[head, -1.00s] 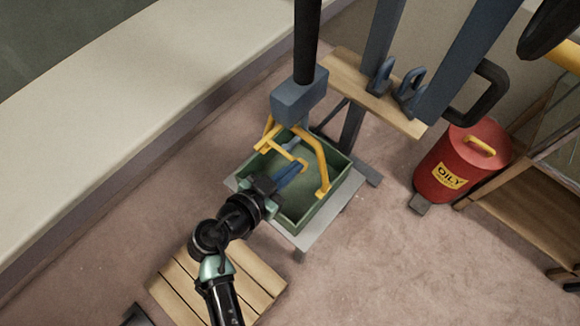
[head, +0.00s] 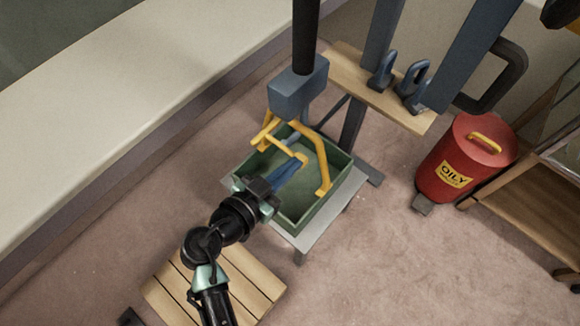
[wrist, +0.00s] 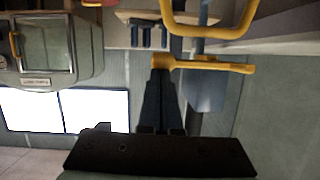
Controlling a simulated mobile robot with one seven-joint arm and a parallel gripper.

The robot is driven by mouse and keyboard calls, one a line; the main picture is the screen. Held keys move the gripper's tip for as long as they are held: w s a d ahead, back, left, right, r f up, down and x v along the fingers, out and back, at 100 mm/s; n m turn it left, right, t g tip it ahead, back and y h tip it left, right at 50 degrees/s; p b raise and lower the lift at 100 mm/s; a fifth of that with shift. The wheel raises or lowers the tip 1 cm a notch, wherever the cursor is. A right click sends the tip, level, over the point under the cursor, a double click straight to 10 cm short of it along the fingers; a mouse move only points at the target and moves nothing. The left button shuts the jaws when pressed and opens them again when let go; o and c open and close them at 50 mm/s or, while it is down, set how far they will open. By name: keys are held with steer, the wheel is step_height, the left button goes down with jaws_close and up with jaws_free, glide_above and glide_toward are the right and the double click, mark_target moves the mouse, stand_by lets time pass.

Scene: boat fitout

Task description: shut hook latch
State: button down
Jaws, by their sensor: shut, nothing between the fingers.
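The yellow hook (head: 314,156) hangs under a blue-grey block (head: 298,92) on a black column. A thin yellow bar (head: 284,147), which looks like its latch, runs from the hook's left side toward my gripper. Its free end seems apart from the hook's right arm. My gripper (head: 298,164) is shut and empty, its blue fingers reaching up from the lower left to the bar's end. In the wrist view, the fingertips (wrist: 161,72) lie at the left end of the yellow bar (wrist: 215,66); I cannot tell if they touch. A yellow loop (wrist: 208,31) shows above it.
A green open crate (head: 296,222) on a grey stand (head: 333,213) lies below the hook. A wooden shelf (head: 345,68) with blue shackles (head: 411,82) is behind. A red oily-waste bin (head: 465,157) stands right. A wooden pallet (head: 240,282) lies at the front.

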steer(key=shift+f+b, duration=0.45)
steer(key=shift+b, duration=0.85)
steer(key=w+d+f+t+h+b, duration=0.2)
steer(key=f+b, duration=0.3)
steer(key=b, duration=1.7)
steer(key=w+d+f+t+h+b, duration=0.2)
steer(key=f+b, duration=0.4)
steer(key=b, duration=1.7)
steer(key=shift+w+t+h, duration=0.3)
steer(key=shift+w+t, duration=0.55)
steer(key=shift+t, duration=0.55)
steer(key=shift+w+d, duration=0.1)
steer(key=shift+d, duration=0.05)
steer(key=shift+f, duration=0.15)
